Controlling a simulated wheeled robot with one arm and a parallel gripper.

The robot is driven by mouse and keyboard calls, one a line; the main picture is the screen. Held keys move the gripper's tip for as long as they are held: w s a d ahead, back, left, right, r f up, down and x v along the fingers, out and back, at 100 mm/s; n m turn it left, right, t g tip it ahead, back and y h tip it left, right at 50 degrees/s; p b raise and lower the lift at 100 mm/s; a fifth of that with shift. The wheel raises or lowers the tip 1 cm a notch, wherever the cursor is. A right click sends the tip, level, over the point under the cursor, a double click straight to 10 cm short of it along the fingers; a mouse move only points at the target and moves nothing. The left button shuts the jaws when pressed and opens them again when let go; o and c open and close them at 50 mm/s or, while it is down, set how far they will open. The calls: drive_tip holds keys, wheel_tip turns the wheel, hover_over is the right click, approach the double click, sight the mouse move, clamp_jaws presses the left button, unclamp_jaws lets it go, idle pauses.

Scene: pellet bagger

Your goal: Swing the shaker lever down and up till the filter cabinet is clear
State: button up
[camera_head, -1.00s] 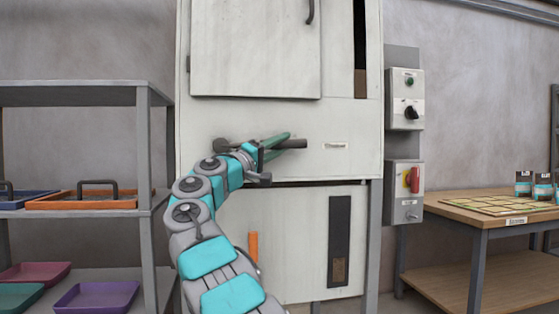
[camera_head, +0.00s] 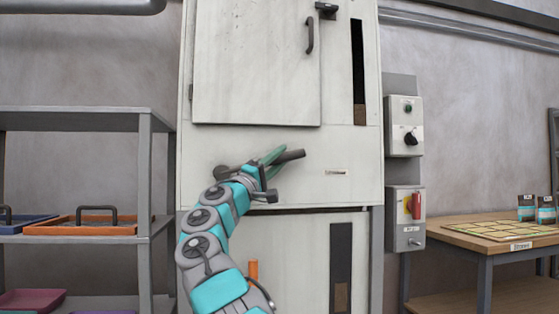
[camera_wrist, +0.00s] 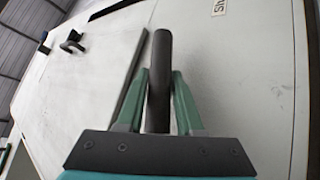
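The shaker lever (camera_head: 291,156) is a dark grey bar on the front of the pale filter cabinet (camera_head: 330,150). It points right and tilts slightly up from its pivot at the left. My gripper (camera_head: 274,157) has its green fingers on either side of the bar near its free end. The wrist view shows the lever (camera_wrist: 159,75) between the two fingers (camera_wrist: 160,85), which look closed against it. The cabinet's upper window (camera_head: 358,70) is mostly black, with brown at its bottom. The lower window (camera_head: 341,250) is dark grey with a brown patch low down.
A switch box (camera_head: 404,126) and a box with a red handle (camera_head: 405,218) hang right of the cabinet. A shelf (camera_head: 75,120) with trays stands left. A wooden table (camera_head: 470,238) with bags stands right. An orange upright piece (camera_head: 253,270) shows beside my arm.

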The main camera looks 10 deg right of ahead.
sight(274, 163)
drive_tip(key=o, duration=0.4)
drive_tip(key=shift+b+v, duration=0.95)
drive_tip(key=shift+v, duration=2.95)
